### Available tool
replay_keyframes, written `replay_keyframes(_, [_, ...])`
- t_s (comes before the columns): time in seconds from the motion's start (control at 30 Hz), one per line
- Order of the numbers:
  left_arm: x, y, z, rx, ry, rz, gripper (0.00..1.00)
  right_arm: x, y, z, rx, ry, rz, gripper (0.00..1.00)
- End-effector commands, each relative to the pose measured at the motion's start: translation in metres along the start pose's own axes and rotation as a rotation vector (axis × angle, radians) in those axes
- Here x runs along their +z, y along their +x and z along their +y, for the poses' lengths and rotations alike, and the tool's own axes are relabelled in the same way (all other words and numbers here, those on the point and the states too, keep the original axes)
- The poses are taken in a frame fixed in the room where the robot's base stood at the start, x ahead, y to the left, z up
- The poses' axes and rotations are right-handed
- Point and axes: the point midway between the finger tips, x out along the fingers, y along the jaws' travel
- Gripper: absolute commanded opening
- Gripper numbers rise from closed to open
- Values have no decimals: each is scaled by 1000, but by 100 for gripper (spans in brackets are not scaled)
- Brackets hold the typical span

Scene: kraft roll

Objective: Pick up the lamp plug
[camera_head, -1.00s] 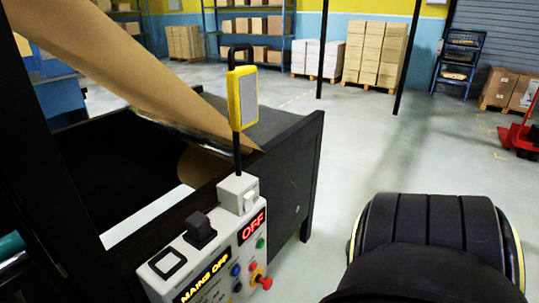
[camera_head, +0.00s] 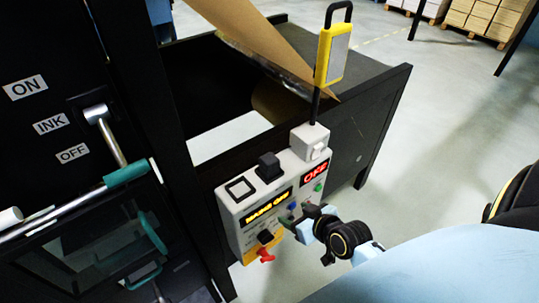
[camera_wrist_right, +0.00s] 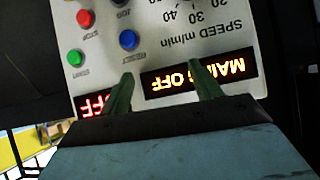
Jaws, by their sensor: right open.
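No part is labelled as the lamp plug. A black block (camera_head: 269,166) stands on top of the grey control panel (camera_head: 228,213), beside a black square outline (camera_head: 239,188). A yellow-framed lamp-like unit (camera_head: 332,58) rises on a black stem from a small white box (camera_head: 309,141) at the panel's right end. My right gripper (camera_head: 292,222) is at the panel's front face, below the block and the white box. In the right wrist view its two fingers (camera_wrist_right: 163,85) are apart with nothing between them, over the panel face near the lit display. My left gripper is out of view.
A dark machine frame stands left, with a teal-gripped bar (camera_head: 127,174) and an ON/INK/OFF lever (camera_head: 105,135). Brown paper (camera_head: 255,40) slopes down behind the panel. A red knob (camera_head: 266,255) sticks out low on the panel. Open floor (camera_head: 440,120) lies right.

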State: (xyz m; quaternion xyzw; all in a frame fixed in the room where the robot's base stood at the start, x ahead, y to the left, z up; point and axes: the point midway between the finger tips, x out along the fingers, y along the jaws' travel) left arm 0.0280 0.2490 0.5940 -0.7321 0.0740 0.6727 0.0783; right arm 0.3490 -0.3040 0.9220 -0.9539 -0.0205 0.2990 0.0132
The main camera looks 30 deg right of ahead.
Motion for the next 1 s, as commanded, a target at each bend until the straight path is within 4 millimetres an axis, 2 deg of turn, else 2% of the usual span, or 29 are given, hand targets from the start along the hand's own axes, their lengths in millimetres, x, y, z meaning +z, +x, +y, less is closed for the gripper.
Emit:
replay_keyframes(0.03, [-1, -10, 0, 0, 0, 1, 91, -37, -19, 1, -3, -10, 56, 64])
replay_keyframes(0.1, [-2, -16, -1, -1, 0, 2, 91, -71, -38, 2, -10, -25, 113, 64])
replay_keyframes(0.2, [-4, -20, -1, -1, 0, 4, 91, -105, -58, 1, -18, -42, 172, 64])
replay_keyframes(0.3, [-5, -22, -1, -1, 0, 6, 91, -122, -68, 0, -22, -52, 204, 64])
replay_keyframes(0.43, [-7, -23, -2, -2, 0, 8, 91, -131, -59, -1, -23, -54, 216, 64])
replay_keyframes(0.73, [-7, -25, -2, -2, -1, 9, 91, -141, -6, -3, -24, -53, 215, 64])
replay_keyframes(1.0, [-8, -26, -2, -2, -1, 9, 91, -145, 13, -5, -24, -54, 214, 64])
